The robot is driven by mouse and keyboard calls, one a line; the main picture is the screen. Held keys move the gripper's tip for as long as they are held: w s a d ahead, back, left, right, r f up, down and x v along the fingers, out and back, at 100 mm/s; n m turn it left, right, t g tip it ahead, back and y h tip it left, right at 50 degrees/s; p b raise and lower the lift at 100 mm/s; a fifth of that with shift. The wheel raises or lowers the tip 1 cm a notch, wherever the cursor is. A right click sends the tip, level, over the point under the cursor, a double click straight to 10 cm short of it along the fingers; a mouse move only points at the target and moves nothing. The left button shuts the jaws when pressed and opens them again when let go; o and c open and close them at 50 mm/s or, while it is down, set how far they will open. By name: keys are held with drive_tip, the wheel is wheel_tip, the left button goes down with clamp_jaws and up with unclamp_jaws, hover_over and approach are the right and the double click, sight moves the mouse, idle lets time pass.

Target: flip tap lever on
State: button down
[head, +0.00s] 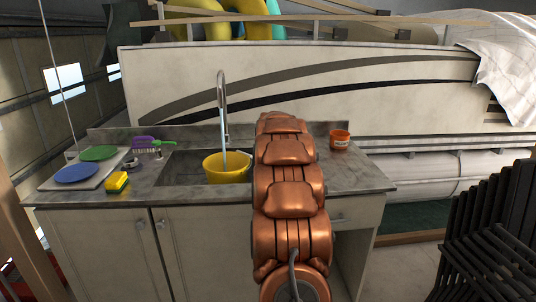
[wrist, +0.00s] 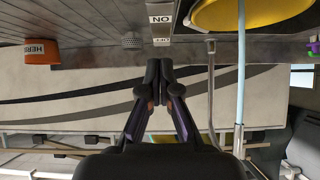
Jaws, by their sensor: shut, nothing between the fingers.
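The metal tap (head: 222,105) stands at the back of the sink, and its post shows in the upside-down wrist view (wrist: 211,75). A pale blue column, seemingly water, runs from its spout into the yellow bucket (head: 228,169). A white ON label (wrist: 160,19) lies on the counter beside the bucket, with a smaller, unclear label (wrist: 161,41) behind it. I cannot make out the lever apart from these. My gripper (wrist: 159,64) is shut and empty, its tips in line with the labels and to the left of the tap post. My arm hides this spot in the head view.
An orange herb pot (head: 340,139) stands at the counter's right. A yellow sponge (head: 116,182), green plate (head: 99,153), blue plate (head: 76,173) and purple brush (head: 144,142) are at the left. A boat hull (head: 400,85) stands behind. Dark stacked chairs (head: 495,230) stand at right.

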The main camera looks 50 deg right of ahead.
drive_tip(key=b+v, duration=0.1)
drive_tip(key=v, duration=0.7)
drive_tip(key=shift+s+a, duration=0.25)
drive_tip(key=shift+a, duration=0.05)
idle(0.4)
